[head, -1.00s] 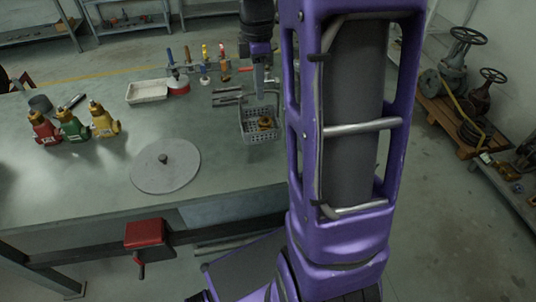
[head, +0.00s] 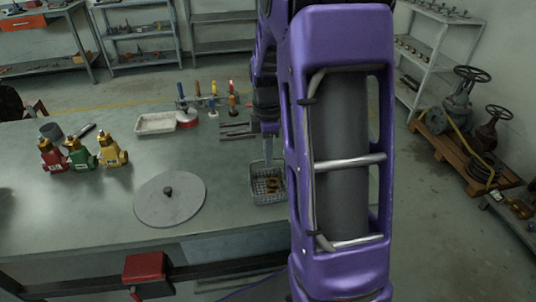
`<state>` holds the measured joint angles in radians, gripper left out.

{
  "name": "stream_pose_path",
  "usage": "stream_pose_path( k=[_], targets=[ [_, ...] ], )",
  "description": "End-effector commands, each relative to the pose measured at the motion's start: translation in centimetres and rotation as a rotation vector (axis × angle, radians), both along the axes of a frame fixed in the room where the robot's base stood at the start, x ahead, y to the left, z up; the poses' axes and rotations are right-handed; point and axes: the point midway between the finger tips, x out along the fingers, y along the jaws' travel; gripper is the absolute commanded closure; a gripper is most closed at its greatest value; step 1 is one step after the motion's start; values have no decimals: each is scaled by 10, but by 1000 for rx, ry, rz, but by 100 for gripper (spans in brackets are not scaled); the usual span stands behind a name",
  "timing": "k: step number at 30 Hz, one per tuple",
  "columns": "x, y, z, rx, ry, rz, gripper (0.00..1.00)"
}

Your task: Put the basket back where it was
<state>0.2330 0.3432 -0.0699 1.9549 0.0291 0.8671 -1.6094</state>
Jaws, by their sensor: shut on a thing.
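The grey mesh basket (head: 262,198) is at the right part of the workbench, near its front edge, with brass-coloured parts (head: 272,185) inside. My gripper (head: 267,158) points down at the basket's back side and is shut on it, probably at its handle. My purple arm hides the basket's right side. I cannot tell whether the basket touches the bench top.
A round grey plate with a knob (head: 170,200) lies left of the basket. Red, green and yellow valves (head: 82,156) stand farther left. A white tray (head: 155,123), a screwdriver rack (head: 205,105) and several dark tools (head: 236,131) lie behind. A red vise (head: 146,268) is at the front edge.

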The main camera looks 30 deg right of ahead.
Motion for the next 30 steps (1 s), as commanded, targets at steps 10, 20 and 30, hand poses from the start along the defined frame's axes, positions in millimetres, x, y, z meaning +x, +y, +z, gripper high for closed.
stream_pose_path(
  k=[10,20,30],
  targets=[
    [0,0,-3,0,0,0,61],
    [0,0,2,0,-1,0,61],
    [2,-1,64,-1,-6,-2,61]
  ],
)
